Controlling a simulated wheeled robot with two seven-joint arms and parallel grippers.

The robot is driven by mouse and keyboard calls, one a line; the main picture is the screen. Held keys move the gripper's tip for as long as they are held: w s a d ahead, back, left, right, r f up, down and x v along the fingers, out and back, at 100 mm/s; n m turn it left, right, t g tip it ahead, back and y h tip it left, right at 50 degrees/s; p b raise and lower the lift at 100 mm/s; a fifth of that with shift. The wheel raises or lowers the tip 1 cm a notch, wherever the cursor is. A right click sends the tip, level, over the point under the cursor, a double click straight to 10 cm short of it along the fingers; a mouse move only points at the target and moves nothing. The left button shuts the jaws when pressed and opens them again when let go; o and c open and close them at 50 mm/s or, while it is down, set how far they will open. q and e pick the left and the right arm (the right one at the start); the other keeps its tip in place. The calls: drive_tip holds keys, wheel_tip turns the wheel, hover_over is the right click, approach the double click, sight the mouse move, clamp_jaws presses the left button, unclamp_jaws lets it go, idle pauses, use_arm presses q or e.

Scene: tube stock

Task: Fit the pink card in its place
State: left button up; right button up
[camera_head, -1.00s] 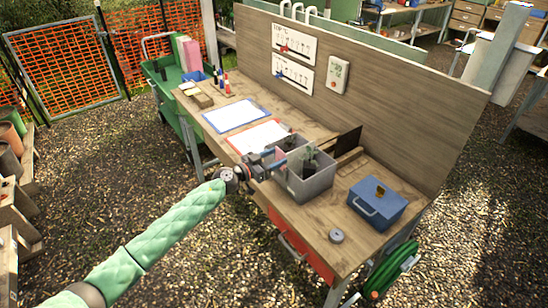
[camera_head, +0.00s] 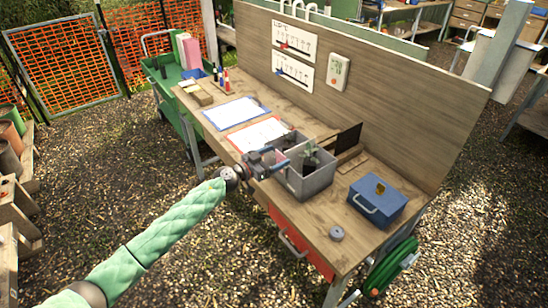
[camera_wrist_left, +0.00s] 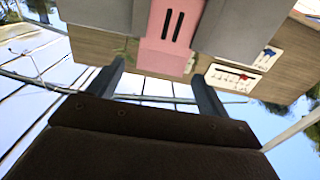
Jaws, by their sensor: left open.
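A pink card-like piece (camera_wrist_left: 165,35) with two dark slots shows in the left wrist view between grey box-like surfaces. My left gripper (camera_head: 278,160) is open at the near side of the grey tubs (camera_head: 310,182) on the bench. In the left wrist view its two fingers (camera_wrist_left: 158,72) stand apart, with the pink piece's lower end in line with the gap between them. I see no contact. My right gripper is out of view.
The wooden bench (camera_head: 330,215) also holds a blue box (camera_head: 377,203), a small round grey object (camera_head: 336,234) and two clipboards (camera_head: 236,113). A plant (camera_head: 310,150) stands in a tub. A tall back panel (camera_head: 400,110) bounds the bench. A green cart (camera_head: 170,95) stands left.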

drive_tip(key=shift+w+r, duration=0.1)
use_arm(q)
drive_tip(key=b+v, duration=0.2)
drive_tip(key=v, duration=0.5)
drive_tip(key=shift+s+a, duration=0.25)
drive_tip(key=shift+a, duration=0.05)
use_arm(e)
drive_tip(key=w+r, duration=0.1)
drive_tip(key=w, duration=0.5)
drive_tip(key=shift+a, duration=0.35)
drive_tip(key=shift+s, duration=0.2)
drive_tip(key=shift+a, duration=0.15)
